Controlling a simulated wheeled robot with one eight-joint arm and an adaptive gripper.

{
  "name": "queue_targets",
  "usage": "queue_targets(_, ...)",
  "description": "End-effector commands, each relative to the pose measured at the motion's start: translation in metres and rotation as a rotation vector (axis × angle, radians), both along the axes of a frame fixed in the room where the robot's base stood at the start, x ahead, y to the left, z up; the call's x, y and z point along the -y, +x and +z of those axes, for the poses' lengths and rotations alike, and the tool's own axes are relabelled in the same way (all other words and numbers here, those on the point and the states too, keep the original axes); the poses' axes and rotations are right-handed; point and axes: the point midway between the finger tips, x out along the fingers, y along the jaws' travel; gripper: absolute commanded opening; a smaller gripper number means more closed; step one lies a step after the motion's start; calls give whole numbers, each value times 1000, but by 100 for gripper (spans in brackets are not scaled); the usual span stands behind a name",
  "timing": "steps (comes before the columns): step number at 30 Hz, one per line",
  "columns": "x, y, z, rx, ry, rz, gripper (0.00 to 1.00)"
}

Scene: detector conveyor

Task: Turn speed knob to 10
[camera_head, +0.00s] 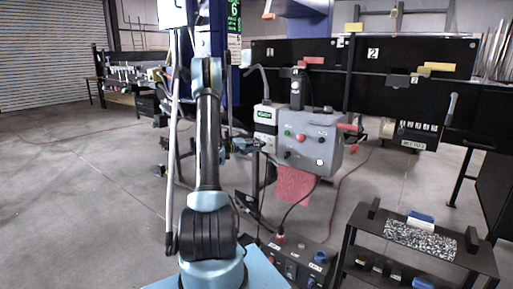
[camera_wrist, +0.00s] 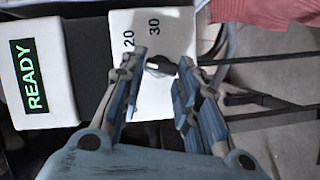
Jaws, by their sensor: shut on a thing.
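The speed knob (camera_wrist: 160,66) is a small dark knob on a white panel (camera_wrist: 178,28) marked 20 and 30. Any other marks are hidden behind my fingers. My gripper (camera_wrist: 162,70) has its blue fingers on either side of the knob and is shut on it. A black screen with green READY text (camera_wrist: 30,76) sits left of the panel. In the head view, the white control box (camera_head: 266,128) shows a green READY screen (camera_head: 264,114), and my gripper (camera_head: 250,145) is at its lower left. The knob itself is too small to make out there.
A grey box (camera_head: 312,135) with buttons and a red button stands right of the control box. A red piece (camera_head: 294,185) hangs below it. A black rack (camera_head: 362,237) with small items is at lower right. Open floor lies at left.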

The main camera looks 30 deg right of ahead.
Motion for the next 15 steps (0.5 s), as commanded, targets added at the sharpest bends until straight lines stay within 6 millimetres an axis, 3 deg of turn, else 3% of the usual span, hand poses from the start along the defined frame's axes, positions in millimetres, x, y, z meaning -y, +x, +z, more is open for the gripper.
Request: queue_targets(15,-3,4,-6,-248,-101,9,6)
